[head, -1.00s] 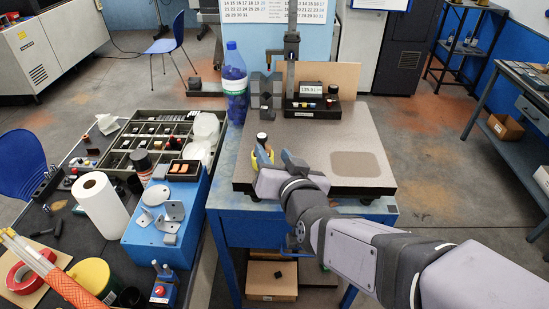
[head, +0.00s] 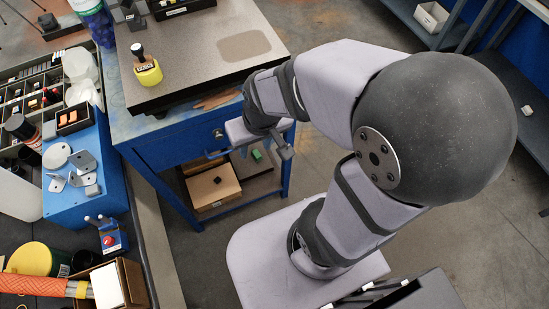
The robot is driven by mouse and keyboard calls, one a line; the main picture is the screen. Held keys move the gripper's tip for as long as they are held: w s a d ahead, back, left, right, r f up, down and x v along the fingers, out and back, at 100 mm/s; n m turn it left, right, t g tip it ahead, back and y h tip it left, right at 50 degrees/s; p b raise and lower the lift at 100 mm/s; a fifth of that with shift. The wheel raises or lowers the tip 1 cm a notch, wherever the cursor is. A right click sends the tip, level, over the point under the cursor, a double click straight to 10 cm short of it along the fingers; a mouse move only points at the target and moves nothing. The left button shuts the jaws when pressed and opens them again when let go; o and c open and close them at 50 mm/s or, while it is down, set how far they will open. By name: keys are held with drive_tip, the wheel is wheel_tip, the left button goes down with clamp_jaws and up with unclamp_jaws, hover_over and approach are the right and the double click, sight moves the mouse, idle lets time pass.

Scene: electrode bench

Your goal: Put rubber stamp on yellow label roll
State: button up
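The yellow label roll (head: 150,76) sits on the speckled grey plate near its left front part. The rubber stamp (head: 137,49), with a dark knob and a pale lower part, stands upright on top of the roll; its contact with the roll is too small to see clearly. My gripper (head: 286,148) is away from both, to the right and beyond the plate's front edge, over the blue bench's side. It holds nothing that I can see. Its fingers show edge-on and small, so their opening cannot be made out.
The speckled plate (head: 185,65) lies on the blue bench and is mostly bare around the roll. A black tray (head: 178,8) is at its back edge. A blue box with metal plates (head: 85,195) is at left. A cardboard box (head: 212,188) is on the shelf below.

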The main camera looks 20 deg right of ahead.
drive_tip(key=s+d+f+g, duration=0.1)
drive_tip(key=s+d+g, duration=0.1)
drive_tip(key=s, duration=0.3)
drive_tip(key=shift+d+g+h, duration=0.3)
drive_tip(key=shift+d, duration=0.2)
idle(0.7)
